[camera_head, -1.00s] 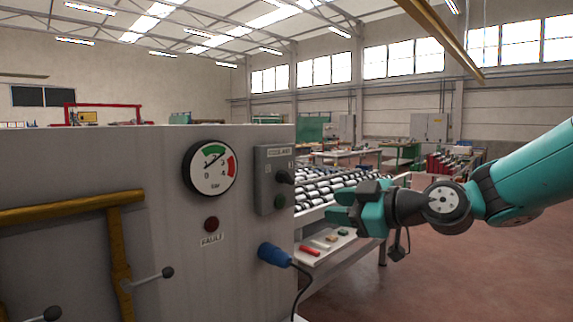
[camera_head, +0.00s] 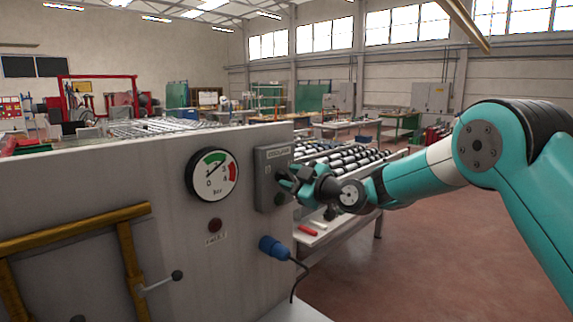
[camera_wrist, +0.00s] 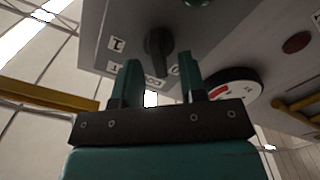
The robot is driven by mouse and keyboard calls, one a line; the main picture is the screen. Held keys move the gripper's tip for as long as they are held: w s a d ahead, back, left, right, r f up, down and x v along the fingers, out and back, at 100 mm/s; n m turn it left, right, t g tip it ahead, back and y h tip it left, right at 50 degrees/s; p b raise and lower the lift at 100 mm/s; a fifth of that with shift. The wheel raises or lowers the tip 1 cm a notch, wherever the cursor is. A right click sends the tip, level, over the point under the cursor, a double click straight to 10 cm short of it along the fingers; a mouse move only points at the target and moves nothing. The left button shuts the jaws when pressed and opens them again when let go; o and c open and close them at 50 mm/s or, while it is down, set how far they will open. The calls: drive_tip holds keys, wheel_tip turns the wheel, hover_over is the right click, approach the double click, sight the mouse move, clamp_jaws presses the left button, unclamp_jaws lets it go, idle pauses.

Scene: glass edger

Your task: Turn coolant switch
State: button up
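The coolant switch box (camera_head: 267,160) is a grey box on the right end of the grey machine panel. Its black knob (camera_wrist: 157,45) shows in the wrist view, with a "1" label beside it. In the head view the knob is largely hidden by my gripper (camera_head: 286,180), which is at the front of the box. In the wrist view my gripper (camera_wrist: 158,62) is open, with the knob in line with the gap between its two fingertips. I cannot tell whether either finger touches the knob.
A pressure gauge (camera_head: 212,174) sits left of the box, with a red fault lamp (camera_head: 214,225) below it. A blue plug (camera_head: 272,247) with a cable sticks out under the box. Yellow pipes (camera_head: 75,230) run on the left. A roller table (camera_head: 350,160) stands behind my gripper.

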drive_tip(key=shift+p+x, duration=0.35)
drive_tip(key=shift+x, duration=0.8)
clamp_jaws()
